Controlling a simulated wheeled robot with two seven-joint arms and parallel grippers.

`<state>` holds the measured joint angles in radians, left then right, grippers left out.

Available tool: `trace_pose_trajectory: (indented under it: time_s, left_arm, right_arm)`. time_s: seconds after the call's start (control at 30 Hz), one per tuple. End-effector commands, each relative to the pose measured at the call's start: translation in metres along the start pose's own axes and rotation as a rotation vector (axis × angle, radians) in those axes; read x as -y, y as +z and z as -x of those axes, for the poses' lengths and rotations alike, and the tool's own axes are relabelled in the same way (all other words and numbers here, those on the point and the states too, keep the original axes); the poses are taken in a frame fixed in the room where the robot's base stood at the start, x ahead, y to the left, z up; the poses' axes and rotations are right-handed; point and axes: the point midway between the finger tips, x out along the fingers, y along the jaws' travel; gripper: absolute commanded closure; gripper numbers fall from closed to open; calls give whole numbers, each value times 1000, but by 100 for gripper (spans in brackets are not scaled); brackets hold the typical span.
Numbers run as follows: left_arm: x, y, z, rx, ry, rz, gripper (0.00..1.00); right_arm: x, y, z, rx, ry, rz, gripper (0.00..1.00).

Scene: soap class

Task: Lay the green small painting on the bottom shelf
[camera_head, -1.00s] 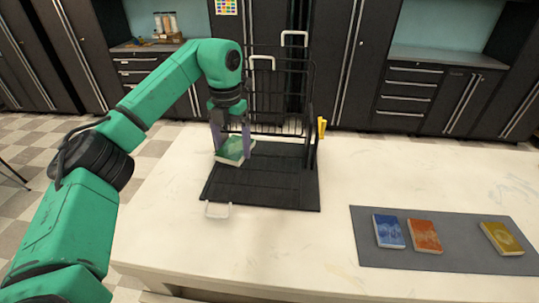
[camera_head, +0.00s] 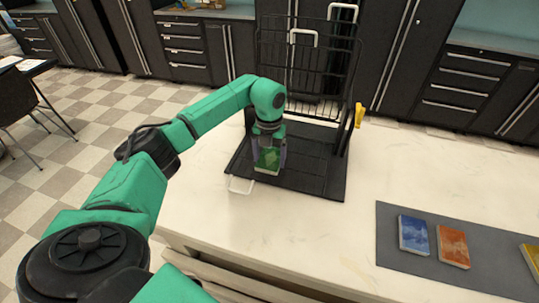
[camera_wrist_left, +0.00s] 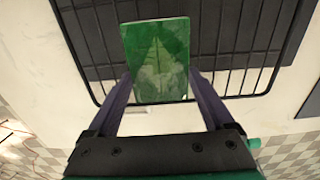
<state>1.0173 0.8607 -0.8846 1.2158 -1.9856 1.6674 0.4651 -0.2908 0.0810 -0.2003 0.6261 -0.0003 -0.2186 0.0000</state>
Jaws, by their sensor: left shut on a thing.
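The green small painting (camera_head: 268,160) is held in my left gripper (camera_head: 268,158), over the left part of the rack's low black shelf (camera_head: 318,172). In the left wrist view the painting (camera_wrist_left: 157,60) shows its leaf picture and sits between the two fingers (camera_wrist_left: 160,105), which are shut on its sides. In that view the black wire bars of the shelf (camera_wrist_left: 225,55) lie behind it. I cannot tell whether the painting touches the shelf. My right gripper is not in view.
The black wire rack (camera_head: 330,60) rises behind the shelf, with a yellow part (camera_head: 359,115) on its right. A grey mat (camera_head: 400,262) holds a blue painting (camera_head: 413,234), an orange painting (camera_head: 453,246) and a yellow one (camera_head: 533,260). White table is clear between.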

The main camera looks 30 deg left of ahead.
Motion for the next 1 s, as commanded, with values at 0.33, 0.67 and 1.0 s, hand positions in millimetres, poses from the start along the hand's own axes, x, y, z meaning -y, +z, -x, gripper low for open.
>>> trace_pose_trajectory:
  time_s: [0.33,0.67,1.0]
  left_arm:
    - [0,0,-9,1,0,0,67]
    - [0,0,-4,2,0,0,0]
    - [0,2,58,9,-2,1,0]
  right_arm:
    - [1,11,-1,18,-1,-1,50]
    - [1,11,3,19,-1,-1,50]
    - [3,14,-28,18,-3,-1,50]
